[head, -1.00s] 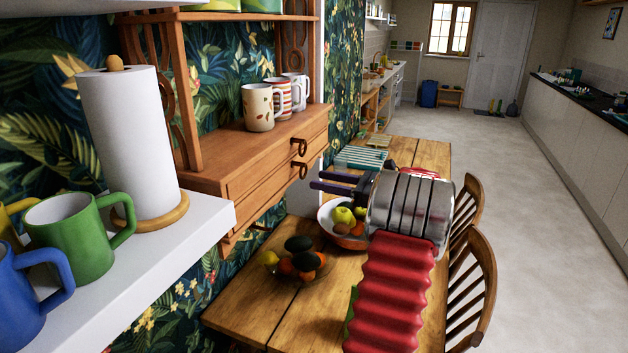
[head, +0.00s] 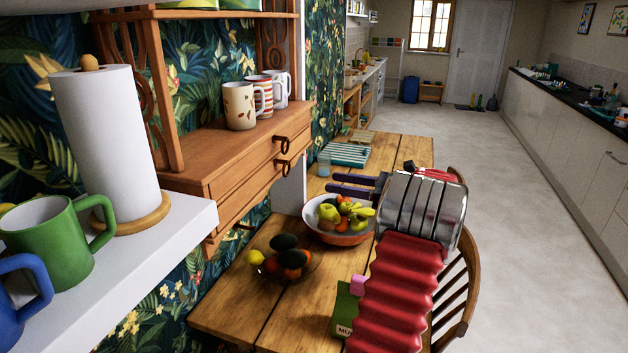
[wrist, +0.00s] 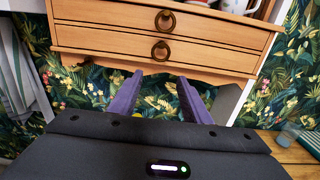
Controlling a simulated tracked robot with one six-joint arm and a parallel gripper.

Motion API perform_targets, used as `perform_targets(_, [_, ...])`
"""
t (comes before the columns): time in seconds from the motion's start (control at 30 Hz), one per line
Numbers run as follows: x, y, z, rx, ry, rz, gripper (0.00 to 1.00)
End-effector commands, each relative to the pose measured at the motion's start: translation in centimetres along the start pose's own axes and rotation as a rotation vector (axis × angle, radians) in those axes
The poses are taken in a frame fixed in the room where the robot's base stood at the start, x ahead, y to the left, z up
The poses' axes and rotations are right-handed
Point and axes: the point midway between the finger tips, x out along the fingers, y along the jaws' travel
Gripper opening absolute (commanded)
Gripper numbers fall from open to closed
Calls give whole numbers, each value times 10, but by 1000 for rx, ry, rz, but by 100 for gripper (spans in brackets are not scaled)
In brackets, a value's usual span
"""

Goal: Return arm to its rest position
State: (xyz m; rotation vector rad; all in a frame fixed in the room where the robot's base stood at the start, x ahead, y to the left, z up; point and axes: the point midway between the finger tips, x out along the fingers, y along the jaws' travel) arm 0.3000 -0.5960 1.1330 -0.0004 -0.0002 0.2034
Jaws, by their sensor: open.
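My gripper (head: 354,185) shows in the head view above the wooden table, at the end of my red and silver arm. Its two purple fingers point left toward the drawer cabinet and are apart, with nothing between them. In the wrist view the open fingers (wrist: 155,97) point at the wallpaper just below the cabinet's lower drawer (wrist: 150,47). No pan shows in any view.
The wooden table (head: 225,305) holds a fruit bowl (head: 340,238), a glass fruit dish (head: 285,262) and a green box (head: 345,308) close to my arm. A wooden chair (head: 455,295) stands at right. A white shelf (head: 150,245) with mugs is at left. The floor at right is clear.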

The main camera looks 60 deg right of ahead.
Motion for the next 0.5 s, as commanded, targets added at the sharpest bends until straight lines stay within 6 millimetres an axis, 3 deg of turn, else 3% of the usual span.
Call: perform_targets(0.5, [0, -3, -2, -48, 7, -10, 44])
